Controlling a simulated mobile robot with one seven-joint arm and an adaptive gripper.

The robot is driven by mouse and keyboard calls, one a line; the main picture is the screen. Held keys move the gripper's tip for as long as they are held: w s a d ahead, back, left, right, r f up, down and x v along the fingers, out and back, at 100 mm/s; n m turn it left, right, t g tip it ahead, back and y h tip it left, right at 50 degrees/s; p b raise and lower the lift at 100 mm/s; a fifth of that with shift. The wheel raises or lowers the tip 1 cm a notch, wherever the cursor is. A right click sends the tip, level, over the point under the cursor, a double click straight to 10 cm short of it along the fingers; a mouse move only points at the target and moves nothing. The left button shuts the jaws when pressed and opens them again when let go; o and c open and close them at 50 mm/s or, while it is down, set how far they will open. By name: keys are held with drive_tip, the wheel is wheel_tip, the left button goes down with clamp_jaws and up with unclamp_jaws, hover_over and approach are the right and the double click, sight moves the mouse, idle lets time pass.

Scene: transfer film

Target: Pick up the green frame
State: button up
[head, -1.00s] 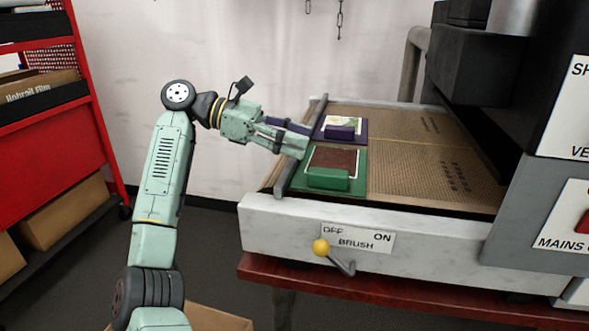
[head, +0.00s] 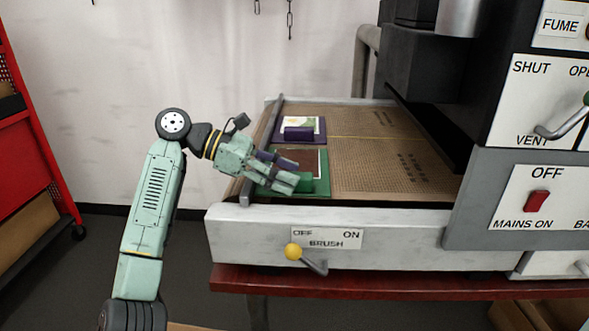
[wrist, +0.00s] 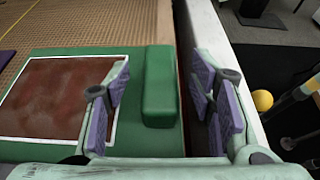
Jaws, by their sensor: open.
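The green frame (head: 322,170) lies flat on the mesh bed, with a brown panel in it and a raised green block on its near side. In the wrist view the green frame (wrist: 65,58) fills the left and middle. My gripper (head: 290,183) is over the frame, open and empty. In the wrist view its purple-padded fingers (wrist: 164,92) stand on either side of the green block, with a gap on each side. Whether the fingertips are down at the block's height is hard to tell. In the head view my fingers hide part of the block.
A purple frame (head: 300,125) with a purple block lies just behind the green one. The brown mesh bed (head: 380,150) is clear to the right. A white front wall (head: 400,240) with a yellow-knobbed brush lever (head: 292,252) runs close beside the frame's near edge.

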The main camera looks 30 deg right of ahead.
drive_tip(key=shift+x, duration=0.95)
clamp_jaws()
